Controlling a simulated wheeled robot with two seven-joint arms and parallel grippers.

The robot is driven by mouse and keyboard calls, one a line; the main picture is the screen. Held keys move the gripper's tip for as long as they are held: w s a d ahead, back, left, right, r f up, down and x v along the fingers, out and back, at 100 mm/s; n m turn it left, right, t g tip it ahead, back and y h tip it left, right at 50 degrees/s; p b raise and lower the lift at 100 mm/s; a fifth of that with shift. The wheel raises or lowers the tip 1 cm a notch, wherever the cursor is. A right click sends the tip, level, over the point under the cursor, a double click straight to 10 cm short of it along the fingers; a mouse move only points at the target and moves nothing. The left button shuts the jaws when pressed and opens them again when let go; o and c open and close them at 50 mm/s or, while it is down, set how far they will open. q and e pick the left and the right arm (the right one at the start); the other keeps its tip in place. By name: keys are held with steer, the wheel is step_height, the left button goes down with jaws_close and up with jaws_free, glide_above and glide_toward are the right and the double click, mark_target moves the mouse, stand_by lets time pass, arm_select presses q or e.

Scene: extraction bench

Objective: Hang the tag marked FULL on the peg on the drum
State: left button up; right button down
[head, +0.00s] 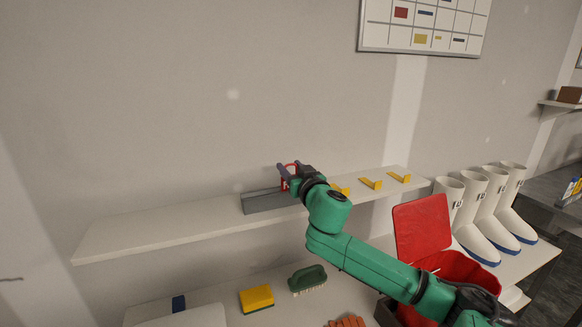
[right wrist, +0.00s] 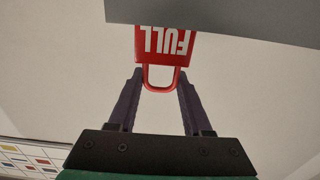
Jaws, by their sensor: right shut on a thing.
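The red tag with white FULL lettering (right wrist: 163,42) shows upside down in the right wrist view, with its red loop between my fingers. My right gripper (right wrist: 161,78) is shut on the tag at this loop. In the head view the right gripper (head: 288,167) is over the shelf, and a bit of the red tag (head: 285,185) shows beside it. The far end of the tag is hidden by a grey block (right wrist: 235,12), which also shows on the shelf in the head view (head: 262,202). I cannot tell whether the tag still touches it. I see no drum or peg. My left gripper is out of view.
Several yellow hooks (head: 371,184) sit on the white shelf (head: 150,230) right of the gripper. Below are a yellow sponge (head: 256,298), a green brush (head: 308,279) and an open red bin (head: 455,268). White boots (head: 487,215) stand at right.

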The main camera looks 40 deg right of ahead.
steer(key=shift+c, duration=1.6)
jaws_free()
steer(key=shift+f, duration=0.1)
steer(key=shift+f+b, duration=0.25)
steer(key=shift+b, duration=0.2)
steer(key=p+v, duration=0.5)
steer(key=v, duration=0.9)
steer(key=shift+s+r+p, duration=0.3)
steer(key=shift+p, duration=0.05)
